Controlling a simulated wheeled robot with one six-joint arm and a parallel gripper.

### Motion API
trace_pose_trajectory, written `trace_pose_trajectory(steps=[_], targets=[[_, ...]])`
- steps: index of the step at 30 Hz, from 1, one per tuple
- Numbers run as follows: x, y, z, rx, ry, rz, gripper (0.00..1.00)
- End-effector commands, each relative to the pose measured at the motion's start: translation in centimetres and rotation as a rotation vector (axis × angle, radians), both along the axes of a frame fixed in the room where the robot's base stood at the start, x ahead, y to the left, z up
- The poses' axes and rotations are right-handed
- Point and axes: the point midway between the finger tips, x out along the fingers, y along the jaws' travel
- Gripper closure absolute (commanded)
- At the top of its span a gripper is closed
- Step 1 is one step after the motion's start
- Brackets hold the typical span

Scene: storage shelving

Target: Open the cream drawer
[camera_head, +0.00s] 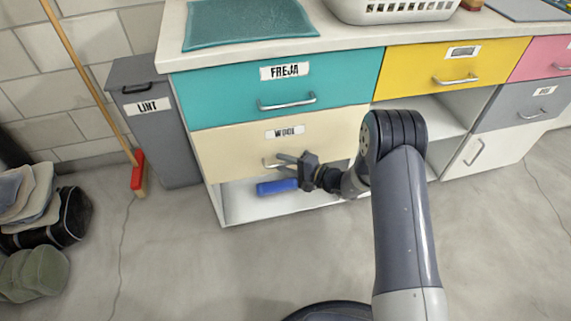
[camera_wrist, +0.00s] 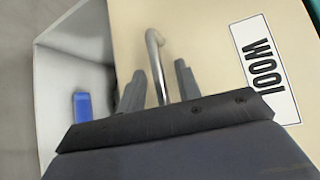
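The cream drawer (camera_head: 225,148) is below a teal drawer in the left unit, with a white label reading WOOL; its front looks flush with the cabinet. Its silver bar handle (camera_head: 268,164) is partly hidden behind my gripper (camera_head: 287,163) in the head view. In the wrist view, the cream front (camera_wrist: 210,35) fills the upper middle and the handle (camera_wrist: 153,45) runs between the two fingers of my gripper (camera_wrist: 161,70). The fingers are apart, one on each side of the handle, with a gap visible on both sides.
An open shelf below holds a blue object (camera_head: 277,187), near my gripper. The teal drawer (camera_head: 230,95) is above, yellow drawer (camera_head: 480,60) to the right. A grey bin (camera_head: 150,130) and broom (camera_head: 138,175) stand left. Floor in front is clear.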

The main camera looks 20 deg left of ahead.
Motion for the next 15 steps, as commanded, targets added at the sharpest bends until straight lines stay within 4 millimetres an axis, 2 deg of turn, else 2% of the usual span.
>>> trace_pose_trajectory(steps=[2,13,15], targets=[[0.01,-0.02,0.01,0.0,0.0,0.0,0.68],[0.01,-0.05,0.01,0.0,0.0,0.0,0.99],[0.01,-0.05,0.0,0.0,0.0,0.0,1.0]])
